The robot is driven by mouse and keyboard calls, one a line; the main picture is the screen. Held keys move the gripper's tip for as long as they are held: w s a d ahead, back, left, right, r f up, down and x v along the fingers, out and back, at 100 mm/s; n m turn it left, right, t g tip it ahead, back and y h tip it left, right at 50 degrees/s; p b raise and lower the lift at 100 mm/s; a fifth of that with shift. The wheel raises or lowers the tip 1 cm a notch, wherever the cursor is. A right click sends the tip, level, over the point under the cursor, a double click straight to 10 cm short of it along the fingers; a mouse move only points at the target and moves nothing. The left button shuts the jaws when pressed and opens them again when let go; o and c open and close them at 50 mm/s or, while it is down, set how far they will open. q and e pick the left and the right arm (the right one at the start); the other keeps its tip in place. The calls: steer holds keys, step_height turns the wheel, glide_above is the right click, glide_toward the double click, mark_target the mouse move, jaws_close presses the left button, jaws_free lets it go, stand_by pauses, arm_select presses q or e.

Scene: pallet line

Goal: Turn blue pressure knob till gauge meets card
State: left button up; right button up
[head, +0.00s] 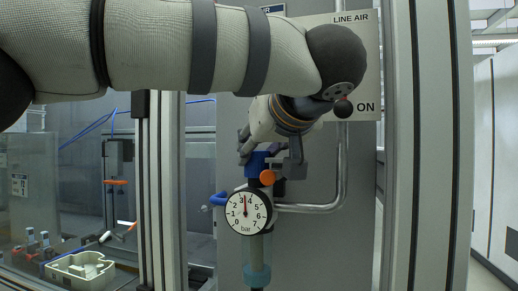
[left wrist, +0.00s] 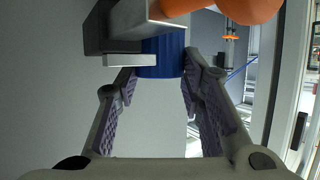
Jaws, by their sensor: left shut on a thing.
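The blue pressure knob (head: 257,164) sits above the round white gauge (head: 246,212). The gauge is marked in bar, and its red needle stands between 3 and 4. My left gripper (head: 270,158) comes down from above and is shut on the knob. In the left wrist view, the ribbed blue knob (left wrist: 163,56) lies between the fingertips (left wrist: 158,76) of my left gripper. No card with a target value is readable; my left arm covers much of the panel. My right gripper is not in view.
An orange part (head: 268,177) sits close beside the knob. A panel (head: 366,70) reads LINE AIR and ON. A metal pipe (head: 342,170) runs down behind the gauge. An upright frame post (head: 430,190) stands to the right. A pale tray (head: 65,272) lies at lower left.

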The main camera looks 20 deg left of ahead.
mark_target(275, 170)
arm_select(q)
steer(key=shift+f, duration=0.1)
stand_by(0.3)
steer(key=o, duration=1.1)
steer(key=shift+o, duration=0.2)
steer(key=v, duration=0.7)
steer(key=shift+s+d, duration=0.15)
steer(key=shift+s, duration=0.05)
